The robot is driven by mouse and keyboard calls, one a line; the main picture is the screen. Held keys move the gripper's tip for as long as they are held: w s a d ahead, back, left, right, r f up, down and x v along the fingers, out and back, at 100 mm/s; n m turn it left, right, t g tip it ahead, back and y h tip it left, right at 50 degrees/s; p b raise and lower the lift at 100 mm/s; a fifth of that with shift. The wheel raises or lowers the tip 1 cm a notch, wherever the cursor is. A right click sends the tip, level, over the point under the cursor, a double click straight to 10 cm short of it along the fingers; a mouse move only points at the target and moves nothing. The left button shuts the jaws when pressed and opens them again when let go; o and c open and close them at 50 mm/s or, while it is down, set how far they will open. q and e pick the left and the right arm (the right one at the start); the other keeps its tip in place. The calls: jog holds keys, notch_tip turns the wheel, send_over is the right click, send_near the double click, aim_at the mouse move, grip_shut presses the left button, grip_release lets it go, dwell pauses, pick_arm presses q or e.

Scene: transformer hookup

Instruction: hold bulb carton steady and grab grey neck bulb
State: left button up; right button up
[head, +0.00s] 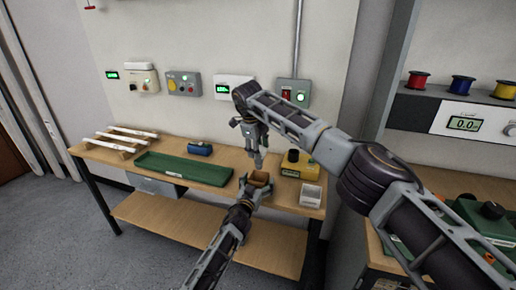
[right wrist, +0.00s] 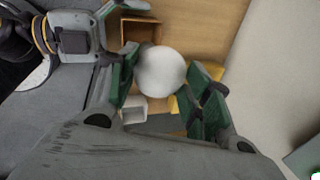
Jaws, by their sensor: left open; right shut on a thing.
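The bulb carton (head: 262,178) is a small brown open box near the front edge of the bench. It also shows in the right wrist view (right wrist: 140,29). My left gripper (head: 247,184) is open at the carton's left side, and I cannot tell whether it touches. My right gripper (right wrist: 160,85) is shut on a round white bulb (right wrist: 160,70), which sits between its green-padded fingers. In the head view my right gripper (head: 257,160) points down just above the carton. The bulb's neck is hidden, so its colour cannot be seen.
A yellow box (head: 298,163) and a white tray (head: 311,195) stand right of the carton. A long green tray (head: 183,168) and a blue cylinder (head: 200,148) lie to the left, with white rails (head: 125,137) beyond. Wall boxes hang behind.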

pick_arm(q)
jog(key=v, duration=1.1)
dwell(0.4)
jog(key=shift+s, duration=0.1)
pick_arm(e)
jog(key=shift+n, duration=0.3)
